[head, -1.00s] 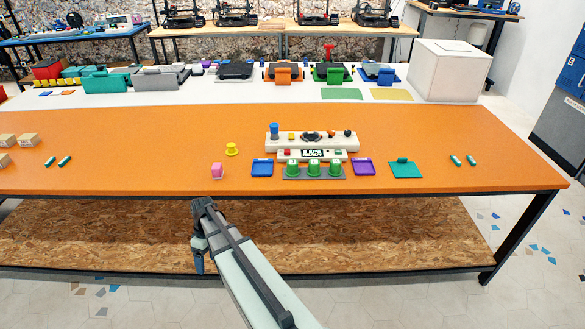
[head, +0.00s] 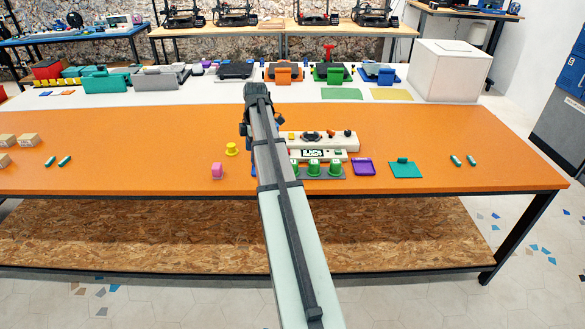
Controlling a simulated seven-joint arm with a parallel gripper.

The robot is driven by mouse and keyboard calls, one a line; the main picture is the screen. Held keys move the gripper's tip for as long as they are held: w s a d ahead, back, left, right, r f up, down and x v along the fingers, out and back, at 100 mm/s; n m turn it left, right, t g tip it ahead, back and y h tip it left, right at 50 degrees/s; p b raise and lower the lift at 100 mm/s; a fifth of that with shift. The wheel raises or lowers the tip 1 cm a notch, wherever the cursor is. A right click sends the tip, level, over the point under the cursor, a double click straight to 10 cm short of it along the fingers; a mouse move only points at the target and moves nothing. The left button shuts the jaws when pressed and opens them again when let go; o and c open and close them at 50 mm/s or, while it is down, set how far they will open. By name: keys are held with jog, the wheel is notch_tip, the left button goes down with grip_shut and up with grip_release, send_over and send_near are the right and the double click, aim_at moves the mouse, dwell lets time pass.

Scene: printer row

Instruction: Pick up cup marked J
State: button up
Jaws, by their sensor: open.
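Several green cups stand in a row in a grey holder (head: 335,174) near the front of the orange table. I see the middle cup (head: 314,167) and the right cup (head: 334,167); the left cup (head: 296,168) is partly behind my arm. They have pale marks, but I cannot read any letter, so I cannot tell which is J. My gripper (head: 246,130) is over the table, left of and beyond the cups, at the end of my raised arm. It is open and apart from the cups; its fingertips are small and partly hidden.
Behind the cups is a white control panel (head: 345,142) with knobs. A purple tray (head: 364,167) and a teal tray (head: 405,170) lie to the right. A pink object (head: 217,171) and a yellow object (head: 232,149) stand left. The table's right part is mostly clear.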

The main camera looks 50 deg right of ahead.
aim_at(293, 161)
jog(key=s+d+r+n+h, duration=0.1)
jog(key=s+d+r, duration=0.25)
jog(key=d, duration=0.25)
jog(key=s+d+r+n+h, duration=0.1)
jog(key=s+d+r+n, duration=0.1)
jog(key=s+d, duration=0.3)
jog(key=shift+g, duration=0.3)
jog(key=f, duration=0.3)
jog(key=w+f, duration=0.1)
jog(key=f, duration=0.2)
jog(key=d+f, duration=0.1)
jog(key=f, duration=0.2)
jog(key=shift+w, duration=0.15)
jog(key=shift+s+d+f, duration=0.1)
jog(key=shift+f, duration=1.2)
jog(key=shift+s+f, duration=0.1)
jog(key=shift+f, duration=1.2)
jog(key=c, duration=1.1)
